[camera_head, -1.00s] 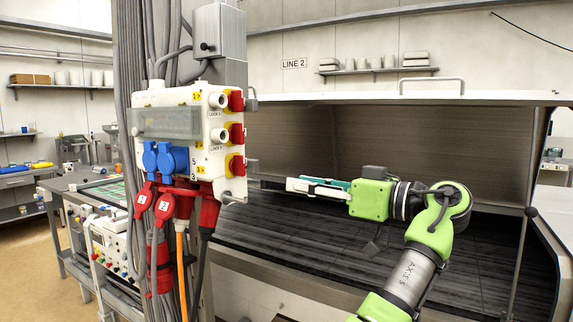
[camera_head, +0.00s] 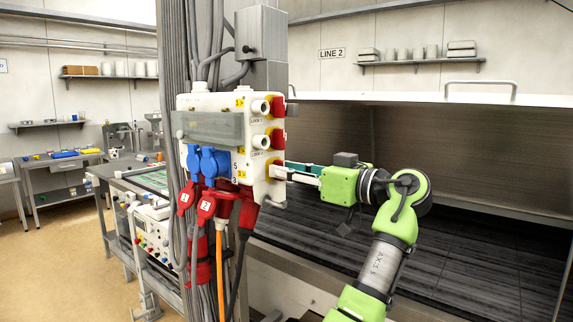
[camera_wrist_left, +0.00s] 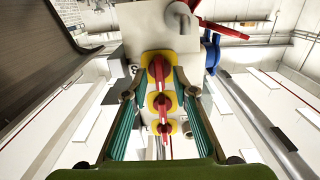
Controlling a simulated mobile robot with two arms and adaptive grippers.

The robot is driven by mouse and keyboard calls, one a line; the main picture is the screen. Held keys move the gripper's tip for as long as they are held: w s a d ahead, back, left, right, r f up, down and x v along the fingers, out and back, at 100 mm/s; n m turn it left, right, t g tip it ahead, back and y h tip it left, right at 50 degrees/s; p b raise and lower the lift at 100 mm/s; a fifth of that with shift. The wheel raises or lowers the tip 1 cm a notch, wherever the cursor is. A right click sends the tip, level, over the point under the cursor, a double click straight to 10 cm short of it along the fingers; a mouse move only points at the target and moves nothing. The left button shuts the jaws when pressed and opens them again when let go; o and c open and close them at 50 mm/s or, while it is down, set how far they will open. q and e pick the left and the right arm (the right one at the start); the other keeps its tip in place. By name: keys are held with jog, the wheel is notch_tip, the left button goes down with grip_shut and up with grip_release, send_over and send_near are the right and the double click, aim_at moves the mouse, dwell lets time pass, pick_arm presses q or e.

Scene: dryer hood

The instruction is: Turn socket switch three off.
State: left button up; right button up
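The socket box (camera_head: 222,135) hangs on the cable column, with three red rotary switches on yellow plates down its right side. The top switch (camera_head: 278,106) and middle switch (camera_head: 277,138) show clearly; the lowest switch (camera_head: 276,164) is partly hidden by my left gripper (camera_head: 280,171). The switch numbers are too small to read surely. My left gripper is open, its fingertips at the lowest switch's height. In the left wrist view, the switch row (camera_wrist_left: 161,101) lies between the spread fingers (camera_wrist_left: 160,82). I cannot tell whether they touch it. My right gripper is out of view.
Blue plugs (camera_head: 208,162) and red plugs (camera_head: 205,207) with hanging cables crowd the box's front and underside. The hood (camera_head: 400,140) with its dark work surface (camera_head: 420,245) lies behind my arm. A bench with instruments (camera_head: 150,235) stands left of the column.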

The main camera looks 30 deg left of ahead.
pick_arm(q)
jog(key=shift+a, duration=0.2)
grip_shut()
